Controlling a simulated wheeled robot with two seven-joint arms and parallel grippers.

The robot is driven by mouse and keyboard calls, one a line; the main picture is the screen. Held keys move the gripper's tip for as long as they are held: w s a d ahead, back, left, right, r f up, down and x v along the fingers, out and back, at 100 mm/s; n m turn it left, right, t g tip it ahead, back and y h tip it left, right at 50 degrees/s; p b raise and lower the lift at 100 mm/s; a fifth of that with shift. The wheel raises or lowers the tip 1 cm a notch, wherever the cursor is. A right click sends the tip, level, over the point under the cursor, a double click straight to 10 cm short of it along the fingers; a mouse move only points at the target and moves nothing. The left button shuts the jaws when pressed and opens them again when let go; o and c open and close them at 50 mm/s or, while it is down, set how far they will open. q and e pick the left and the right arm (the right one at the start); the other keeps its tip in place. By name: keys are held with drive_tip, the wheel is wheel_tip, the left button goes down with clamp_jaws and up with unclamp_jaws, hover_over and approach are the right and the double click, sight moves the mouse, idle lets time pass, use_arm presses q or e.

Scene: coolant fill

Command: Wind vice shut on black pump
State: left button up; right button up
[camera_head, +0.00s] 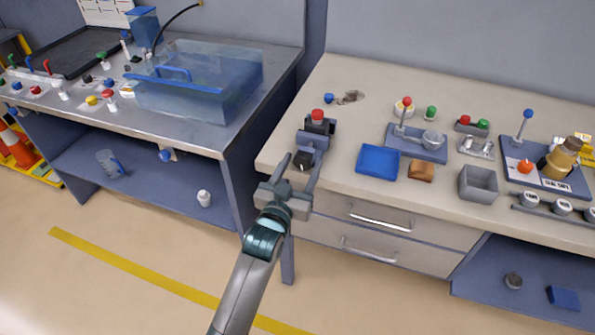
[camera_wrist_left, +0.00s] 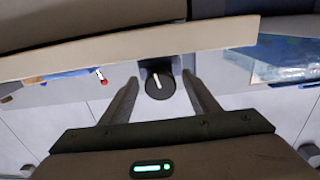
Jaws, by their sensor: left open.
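The blue-grey vice (camera_head: 312,142) stands at the left front edge of the right-hand bench. The black pump (camera_head: 319,125), with a red top, is at the vice's jaws; I cannot tell whether the jaws touch it. The vice's round black knob (camera_head: 303,160) faces the front and also shows in the left wrist view (camera_wrist_left: 157,88) with a white line, nearly upright. My left gripper (camera_head: 304,167) is open in front of the bench, its fingers on either side of the knob with gaps between. My right gripper is not in view.
A blue tray (camera_head: 378,162), a brown block (camera_head: 421,171) and a grey bin (camera_head: 478,184) stand to the right of the vice. Drawer handles (camera_head: 380,219) stick out below the bench top. A clear tank (camera_head: 205,80) stands on the left bench.

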use_arm(q)
drive_tip(key=shift+s+a+f, duration=0.1)
drive_tip(key=shift+s+a, duration=0.1)
drive_tip(key=shift+s, duration=0.4)
drive_tip(key=b+v, duration=0.3)
drive_tip(key=v, duration=1.3)
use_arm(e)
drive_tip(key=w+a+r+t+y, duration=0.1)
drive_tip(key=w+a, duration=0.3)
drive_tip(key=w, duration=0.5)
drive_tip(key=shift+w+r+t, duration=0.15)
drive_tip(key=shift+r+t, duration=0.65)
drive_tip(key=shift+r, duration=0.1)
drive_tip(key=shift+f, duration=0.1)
use_arm(q)
drive_tip(key=shift+s, duration=0.2)
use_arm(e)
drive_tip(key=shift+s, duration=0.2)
